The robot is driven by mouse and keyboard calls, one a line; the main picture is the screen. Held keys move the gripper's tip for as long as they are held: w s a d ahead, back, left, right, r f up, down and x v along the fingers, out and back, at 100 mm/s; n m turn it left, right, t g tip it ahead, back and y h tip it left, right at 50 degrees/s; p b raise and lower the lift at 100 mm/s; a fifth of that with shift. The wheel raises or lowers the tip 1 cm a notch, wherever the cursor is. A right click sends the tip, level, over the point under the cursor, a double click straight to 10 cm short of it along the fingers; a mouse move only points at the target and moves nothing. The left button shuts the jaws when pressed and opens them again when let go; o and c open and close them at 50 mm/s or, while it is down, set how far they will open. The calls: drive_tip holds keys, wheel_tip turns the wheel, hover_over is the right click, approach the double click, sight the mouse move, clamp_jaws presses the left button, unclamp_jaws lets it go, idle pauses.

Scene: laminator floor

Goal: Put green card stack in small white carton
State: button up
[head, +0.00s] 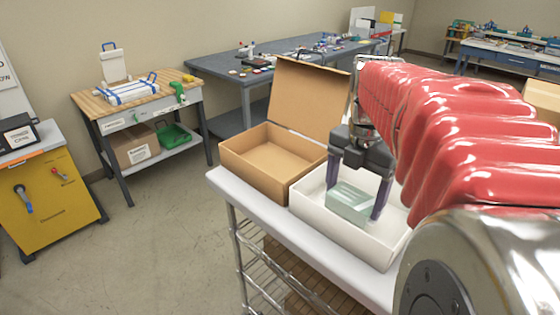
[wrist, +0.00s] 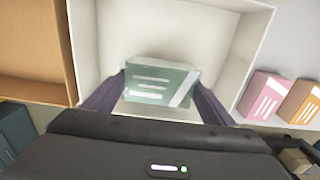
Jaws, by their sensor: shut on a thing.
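The green card stack (head: 349,203) is a pale green block held between the two fingers of my gripper (head: 361,203). It is inside the outline of the small white carton (head: 340,237), an open white box on the cart. In the wrist view the green card stack (wrist: 160,82) shows white lines on its face. My gripper (wrist: 160,95) is shut on it, one finger at each side. The white carton's walls (wrist: 245,55) surround the stack in that view. I cannot tell whether the stack touches the carton's floor.
An open brown cardboard box (head: 255,172) with its lid raised stands left of the white carton on the cart (head: 235,185). A pink card stack (wrist: 262,95) and an orange one (wrist: 298,102) lie right of the carton in the wrist view. A wooden-topped bench (head: 95,97) stands farther left.

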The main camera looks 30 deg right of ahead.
sight(351, 210)
drive_tip(key=shift+f, duration=1.85)
drive_tip(key=shift+f, duration=0.1)
drive_tip(key=o, duration=1.3)
drive_tip(key=shift+c, duration=0.2)
wheel_tip(351, 210, up, 12)
drive_tip(key=shift+r, duration=0.1)
